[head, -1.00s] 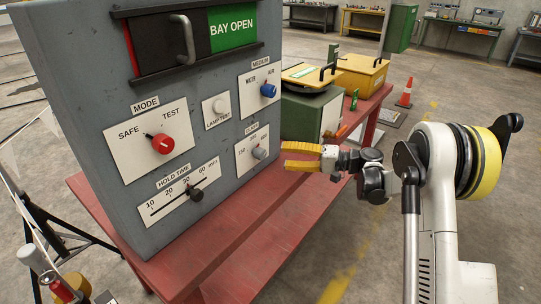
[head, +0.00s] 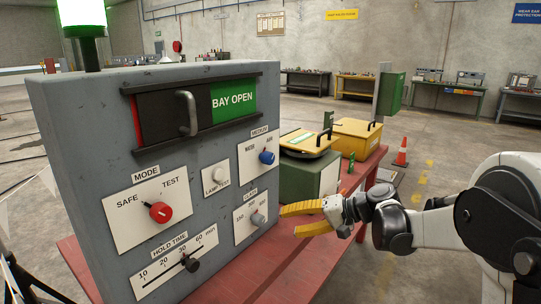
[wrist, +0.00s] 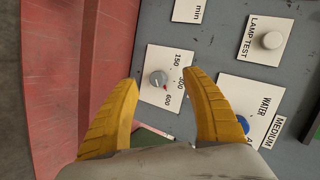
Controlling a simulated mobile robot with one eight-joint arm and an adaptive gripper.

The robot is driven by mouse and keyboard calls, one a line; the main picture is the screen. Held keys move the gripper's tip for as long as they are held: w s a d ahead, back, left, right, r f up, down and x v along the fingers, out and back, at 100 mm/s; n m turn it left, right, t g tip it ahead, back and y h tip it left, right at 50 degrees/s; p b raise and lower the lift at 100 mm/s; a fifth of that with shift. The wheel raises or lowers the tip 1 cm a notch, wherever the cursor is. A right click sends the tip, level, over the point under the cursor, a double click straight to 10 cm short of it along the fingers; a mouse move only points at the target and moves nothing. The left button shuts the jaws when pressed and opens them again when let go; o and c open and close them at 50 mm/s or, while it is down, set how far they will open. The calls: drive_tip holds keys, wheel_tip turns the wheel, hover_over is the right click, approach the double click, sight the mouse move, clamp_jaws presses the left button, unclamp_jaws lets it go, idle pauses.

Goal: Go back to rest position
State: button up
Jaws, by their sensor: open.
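My gripper (head: 290,221) is open and empty. In the head view its two yellow fingers point left at the grey control panel (head: 105,150), just right of the small grey class knob (head: 257,219). In the wrist view the fingers (wrist: 163,78) are spread, with the grey knob (wrist: 158,78) showing between them, apart from both. The knob's red mark points toward 600. The exact gap between fingertips and panel is hard to judge.
The panel also bears a red mode knob (head: 160,212), a blue medium knob (head: 267,158) and a hold-time slider (head: 191,264). It stands on a red bench (head: 262,270). Green and yellow boxes (head: 355,140) stand behind my gripper. Open floor (head: 400,265) lies right of the bench.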

drive_tip(key=s+d+h, duration=0.4)
drive_tip(key=s, duration=0.5)
drive_tip(key=s+d+f+n+t+h, duration=0.1)
drive_tip(key=s+d+h, duration=0.2)
drive_tip(key=s, duration=0.7)
drive_tip(key=s+d+t+h, duration=0.1)
drive_tip(key=s+d+h, duration=0.3)
drive_tip(key=s, duration=0.6)
drive_tip(key=shift+s+d+f+h, duration=0.15)
drive_tip(key=shift+s+d+h, duration=0.15)
drive_tip(key=shift+d, duration=0.1)
